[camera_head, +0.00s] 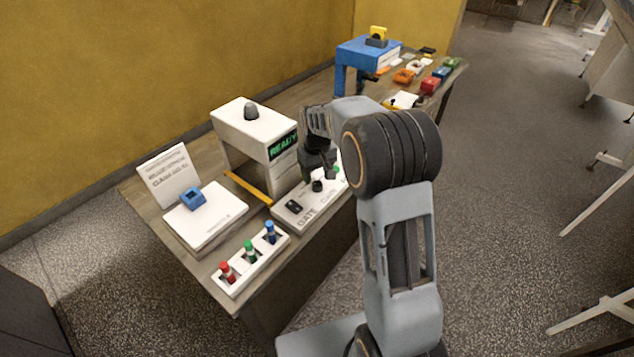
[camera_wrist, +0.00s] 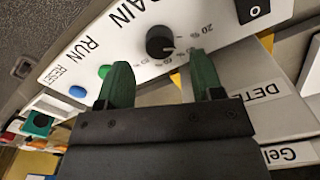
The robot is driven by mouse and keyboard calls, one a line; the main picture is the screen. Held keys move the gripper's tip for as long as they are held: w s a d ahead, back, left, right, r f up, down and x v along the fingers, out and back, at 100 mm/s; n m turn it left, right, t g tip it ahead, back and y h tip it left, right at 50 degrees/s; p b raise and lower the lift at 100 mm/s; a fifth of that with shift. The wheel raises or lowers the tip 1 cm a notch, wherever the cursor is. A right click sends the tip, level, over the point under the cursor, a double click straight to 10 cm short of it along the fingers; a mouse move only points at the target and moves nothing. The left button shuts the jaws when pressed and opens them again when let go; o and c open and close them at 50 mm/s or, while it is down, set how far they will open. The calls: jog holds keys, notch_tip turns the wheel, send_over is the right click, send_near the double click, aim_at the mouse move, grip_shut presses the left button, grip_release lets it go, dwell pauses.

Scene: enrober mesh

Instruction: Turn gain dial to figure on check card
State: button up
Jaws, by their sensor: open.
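The black gain dial (camera_wrist: 160,42) is on a white control panel (camera_wrist: 125,50) in the wrist view. Its pale mark points to the lower right, among small percent figures; "20 %" is legible. My gripper (camera_wrist: 160,60) is open, its green fingertips on either side just short of the dial and not closed on it. In the head view my gripper (camera_head: 316,165) hangs over the panel (camera_head: 312,203), close above the dial (camera_head: 317,186). A white printed card (camera_head: 170,175), likely the check card, stands at the table's left; its figure is too blurred to read.
A white machine (camera_head: 240,135) with a green "READY" display stands behind the panel. A rocker switch (camera_head: 293,207) is left of the dial. A green button (camera_wrist: 104,71) and a blue button (camera_wrist: 77,91) are near the fingers. A rack of vials (camera_head: 250,262) is in front.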

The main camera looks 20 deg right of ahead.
aim_at(317, 183)
jog(key=shift+f, duration=2.1)
jog(key=c, duration=0.9)
